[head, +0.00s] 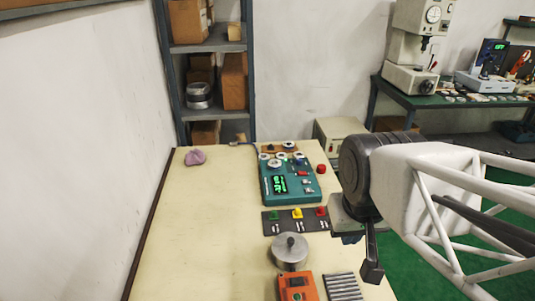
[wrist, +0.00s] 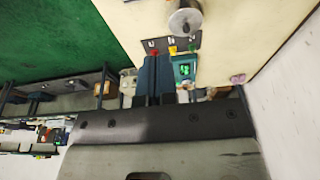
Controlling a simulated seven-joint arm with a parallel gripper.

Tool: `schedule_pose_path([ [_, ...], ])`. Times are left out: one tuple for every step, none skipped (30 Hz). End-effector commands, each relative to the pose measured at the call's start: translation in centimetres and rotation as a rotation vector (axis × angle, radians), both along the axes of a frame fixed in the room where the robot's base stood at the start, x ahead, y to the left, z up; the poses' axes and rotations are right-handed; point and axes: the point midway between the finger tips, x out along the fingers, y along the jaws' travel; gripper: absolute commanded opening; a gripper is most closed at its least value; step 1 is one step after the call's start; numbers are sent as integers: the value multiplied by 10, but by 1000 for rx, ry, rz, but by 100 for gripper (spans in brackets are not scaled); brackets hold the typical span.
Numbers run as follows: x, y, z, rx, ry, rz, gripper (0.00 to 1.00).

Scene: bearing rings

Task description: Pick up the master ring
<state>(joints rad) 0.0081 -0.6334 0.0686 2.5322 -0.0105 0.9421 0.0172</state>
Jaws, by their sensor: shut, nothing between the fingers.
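My gripper (head: 350,239) is over the right edge of the bench in the head view, beside the teal device. Its two dark blue fingers (wrist: 158,78) are together and empty in the wrist view. Several small pale rings or discs, one a white ring (head: 288,146), sit on and behind the teal gauge device (head: 291,186). I cannot tell which is the master ring. My gripper touches none of these.
A button panel (head: 296,219), an orange device (head: 297,287) and a grooved metal block (head: 343,287) occupy the bench's right side. A purple cloth (head: 195,157) lies at the far left. The left half of the bench (head: 200,230) is mostly clear. A wall bounds the left.

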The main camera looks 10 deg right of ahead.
Motion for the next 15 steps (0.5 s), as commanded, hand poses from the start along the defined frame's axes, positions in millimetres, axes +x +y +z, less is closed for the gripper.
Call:
schedule_pose_path([
  [0,0,0,0,0,0,0],
  [0,0,0,0,0,0,5],
  [0,0,0,0,0,0,11],
  [0,0,0,0,0,0,15],
  [0,0,0,0,0,0,20],
  [0,0,0,0,0,0,26],
  [0,0,0,0,0,0,31],
  [0,0,0,0,0,0,35],
  [0,0,0,0,0,0,41],
  [0,0,0,0,0,0,46],
  [0,0,0,0,0,0,51],
  [0,0,0,0,0,0,57],
  [0,0,0,0,0,0,61],
  [0,0,0,0,0,0,66],
  [0,0,0,0,0,0,72],
])
